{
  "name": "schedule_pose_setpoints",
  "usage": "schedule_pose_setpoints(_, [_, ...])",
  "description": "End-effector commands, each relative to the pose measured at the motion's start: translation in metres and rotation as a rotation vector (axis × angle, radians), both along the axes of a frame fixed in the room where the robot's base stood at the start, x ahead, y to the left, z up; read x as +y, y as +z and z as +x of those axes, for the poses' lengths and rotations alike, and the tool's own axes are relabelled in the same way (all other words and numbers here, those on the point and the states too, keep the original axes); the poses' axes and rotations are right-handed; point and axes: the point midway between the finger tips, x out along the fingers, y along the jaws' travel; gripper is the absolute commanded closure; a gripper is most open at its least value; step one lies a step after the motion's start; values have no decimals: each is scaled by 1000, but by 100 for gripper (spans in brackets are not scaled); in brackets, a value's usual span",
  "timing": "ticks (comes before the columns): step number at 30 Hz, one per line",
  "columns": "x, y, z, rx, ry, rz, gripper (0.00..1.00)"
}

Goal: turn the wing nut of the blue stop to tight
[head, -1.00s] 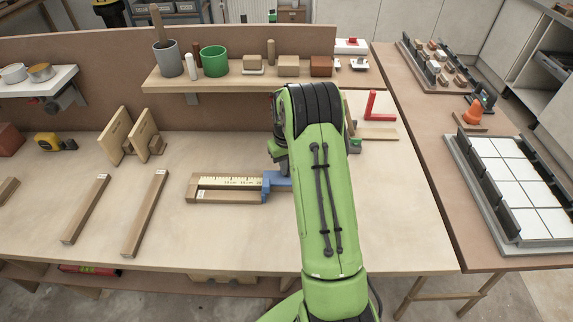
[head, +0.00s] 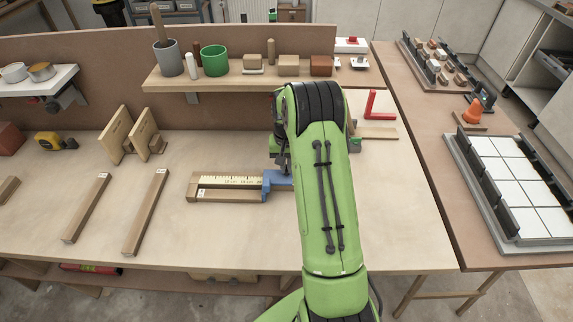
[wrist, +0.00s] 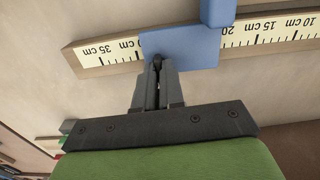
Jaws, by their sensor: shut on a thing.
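The blue stop (head: 277,181) sits on a wooden rail with a yellow centimetre scale (head: 230,181), on the bench. In the wrist view the blue stop (wrist: 180,48) covers the scale between about the 20 and 35 cm marks. My gripper (wrist: 157,68) is at the near edge of the stop, its two fingers shut on a small dark piece, which looks like the wing nut (wrist: 157,61). The fingers hide most of it, so its angle cannot be told. In the head view my arm covers the gripper and the right part of the rail.
Loose wooden strips (head: 146,212) lie left of the rail, with upright wooden pieces (head: 115,137) behind them. A shelf (head: 225,79) with cups and blocks runs along the back. A red square-shaped piece (head: 373,104) stands right of my arm. The bench front is clear.

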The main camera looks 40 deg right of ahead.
Motion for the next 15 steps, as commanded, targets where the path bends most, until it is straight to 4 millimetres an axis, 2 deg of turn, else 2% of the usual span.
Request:
schedule_pose_setpoints(6, [-1, 1, 1, -5, 1, -3, 100])
schedule_pose_setpoints(7, [-1, 1, 1, -5, 1, -3, 87])
schedule_pose_setpoints(11, [0, 1, 1, -5, 1, -2, 67])
schedule_pose_setpoints(15, [0, 1, 1, -2, 1, -2, 66])
